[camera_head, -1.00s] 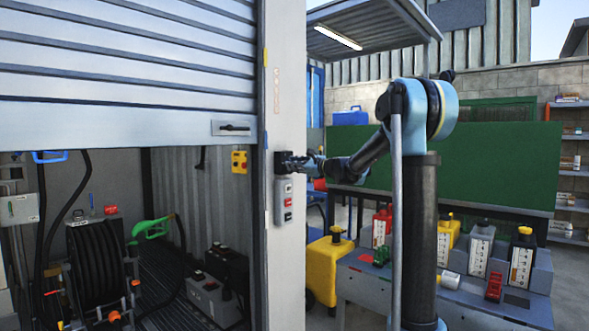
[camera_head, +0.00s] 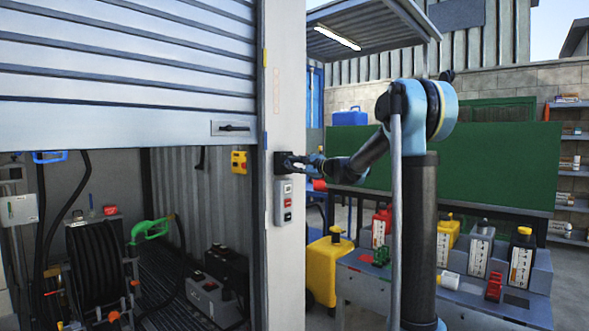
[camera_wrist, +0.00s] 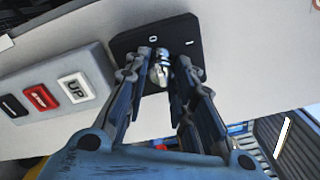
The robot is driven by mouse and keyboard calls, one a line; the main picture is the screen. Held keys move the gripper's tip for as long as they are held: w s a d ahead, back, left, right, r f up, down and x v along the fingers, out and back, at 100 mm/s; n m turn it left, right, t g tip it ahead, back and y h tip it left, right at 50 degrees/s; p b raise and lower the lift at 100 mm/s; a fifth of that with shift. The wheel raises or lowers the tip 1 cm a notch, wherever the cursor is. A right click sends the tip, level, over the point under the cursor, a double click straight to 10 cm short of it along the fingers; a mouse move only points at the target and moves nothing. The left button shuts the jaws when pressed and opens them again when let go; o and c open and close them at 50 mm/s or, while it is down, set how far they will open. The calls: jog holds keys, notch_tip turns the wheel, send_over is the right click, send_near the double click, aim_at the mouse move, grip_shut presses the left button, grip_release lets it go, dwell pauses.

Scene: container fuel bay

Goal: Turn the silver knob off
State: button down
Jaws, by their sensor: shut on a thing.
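The silver knob (camera_wrist: 161,66) sits on a black square plate (camera_wrist: 125,45) marked "O" and "I", seen in the wrist view. In the head view the black plate (camera_head: 281,163) is on the pale door post, above a grey button box. My gripper (camera_wrist: 164,82) is at the knob, with one finger on each side of it, and it is shut on the knob. In the head view my gripper (camera_head: 301,163) reaches the plate from the right. The fingers partly hide the knob, and its exact pointing direction is hard to tell.
The grey button box (camera_wrist: 62,88) with white "UP", red and black buttons is close to the left of the plate in the wrist view. A half-raised roller shutter (camera_head: 120,60) is left of the post (camera_head: 288,260). A yellow box (camera_head: 239,162) hangs inside.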

jog(key=c, duration=1.3)
grip_release()
jog(key=shift+c, duration=0.2)
jog(key=v, duration=1.2)
jog(key=shift+f, duration=0.1)
